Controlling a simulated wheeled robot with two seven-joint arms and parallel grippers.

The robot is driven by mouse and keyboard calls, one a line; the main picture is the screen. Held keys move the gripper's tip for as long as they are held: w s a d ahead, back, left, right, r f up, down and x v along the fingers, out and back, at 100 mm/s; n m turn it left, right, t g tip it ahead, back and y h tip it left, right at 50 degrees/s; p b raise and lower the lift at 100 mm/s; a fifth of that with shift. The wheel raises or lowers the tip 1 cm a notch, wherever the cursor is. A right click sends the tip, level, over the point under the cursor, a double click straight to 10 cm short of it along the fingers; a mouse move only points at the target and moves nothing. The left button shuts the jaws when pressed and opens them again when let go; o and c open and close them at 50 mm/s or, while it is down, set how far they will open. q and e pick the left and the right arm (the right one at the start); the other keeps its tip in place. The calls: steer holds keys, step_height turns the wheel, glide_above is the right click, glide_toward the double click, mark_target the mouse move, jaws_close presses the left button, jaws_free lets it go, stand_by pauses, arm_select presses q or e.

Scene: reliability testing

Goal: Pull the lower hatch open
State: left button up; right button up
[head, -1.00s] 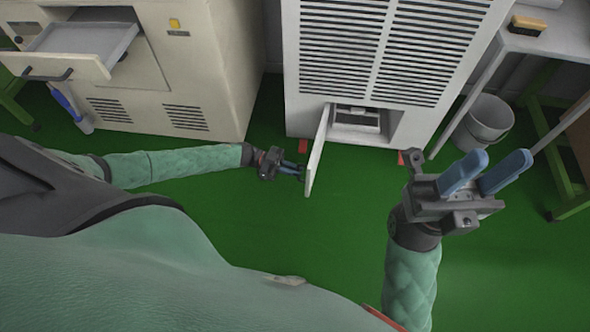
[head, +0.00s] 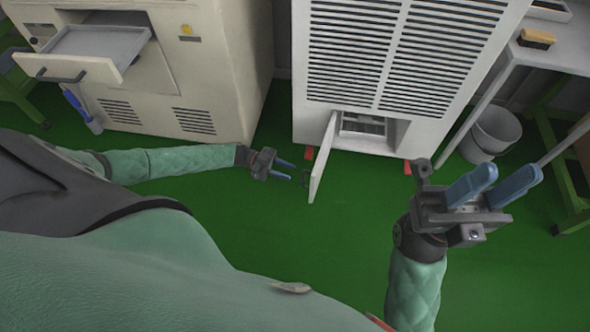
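The lower hatch (head: 322,160) is a white door panel at the bottom of the tall white louvred cabinet (head: 306,55). It stands swung out toward me, and the opening (head: 364,126) behind it shows. A dark handle (head: 304,180) is on the panel's left face. My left gripper (head: 286,170) is just left of the handle, its two blue fingers spread and apart from the handle, with nothing between them. My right gripper (head: 494,184) is raised at the right, its blue fingers apart and empty, away from the hatch.
A beige machine (head: 185,85) with a pulled-out drawer (head: 75,66) stands at left. At right are a grey bucket (head: 492,134) and a table (head: 560,45) with a brush (head: 537,38). Green floor (head: 270,230) in front of the hatch is clear.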

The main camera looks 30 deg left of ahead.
arm_select(q)
steer(key=shift+s+a, duration=0.1)
steer(key=shift+a, duration=1.05)
